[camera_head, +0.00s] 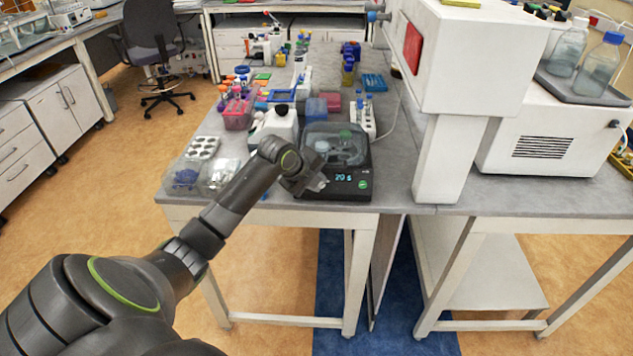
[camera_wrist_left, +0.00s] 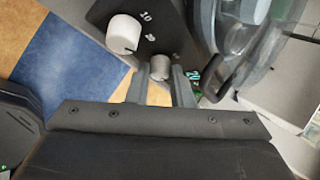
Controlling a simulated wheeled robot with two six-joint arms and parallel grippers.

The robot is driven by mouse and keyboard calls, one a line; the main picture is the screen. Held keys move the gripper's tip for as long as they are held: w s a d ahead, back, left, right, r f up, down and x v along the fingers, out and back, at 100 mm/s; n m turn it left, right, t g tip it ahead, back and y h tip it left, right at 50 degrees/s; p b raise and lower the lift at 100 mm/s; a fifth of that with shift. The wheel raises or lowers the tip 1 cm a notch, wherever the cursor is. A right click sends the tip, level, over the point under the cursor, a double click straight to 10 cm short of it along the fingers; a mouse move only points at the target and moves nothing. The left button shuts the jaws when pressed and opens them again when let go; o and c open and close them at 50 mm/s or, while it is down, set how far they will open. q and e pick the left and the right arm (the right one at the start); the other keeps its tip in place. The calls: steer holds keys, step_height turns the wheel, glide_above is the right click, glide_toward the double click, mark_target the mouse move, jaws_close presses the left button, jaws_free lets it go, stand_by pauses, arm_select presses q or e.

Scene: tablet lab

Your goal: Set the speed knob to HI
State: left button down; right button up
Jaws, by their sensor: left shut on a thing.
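A dark bench device (camera_head: 352,153) with a clear domed lid (camera_head: 335,142) stands at the front edge of the table. Its front has a lit display (camera_head: 343,177) that seems to read 20 s. My left gripper (camera_head: 318,184) is at the device's front left. In the left wrist view a small grey knob (camera_wrist_left: 160,67) sits between the gripper's two fingers (camera_wrist_left: 160,88), which are shut on it. A larger white knob (camera_wrist_left: 123,34) is beside it, with 10 and 20 marked nearby. No HI mark is legible, and the grey knob's setting cannot be read. My right gripper is not in view.
A clear tray (camera_head: 218,177) and a white well plate (camera_head: 203,147) lie left of the device. A white bottle-topped unit (camera_head: 275,125) stands behind my left forearm. A tube rack (camera_head: 362,117) is behind the device. A large white machine (camera_head: 460,60) is at right.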

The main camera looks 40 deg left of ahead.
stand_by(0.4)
arm_select(q)
steer(key=c, duration=1.3)
jaws_free()
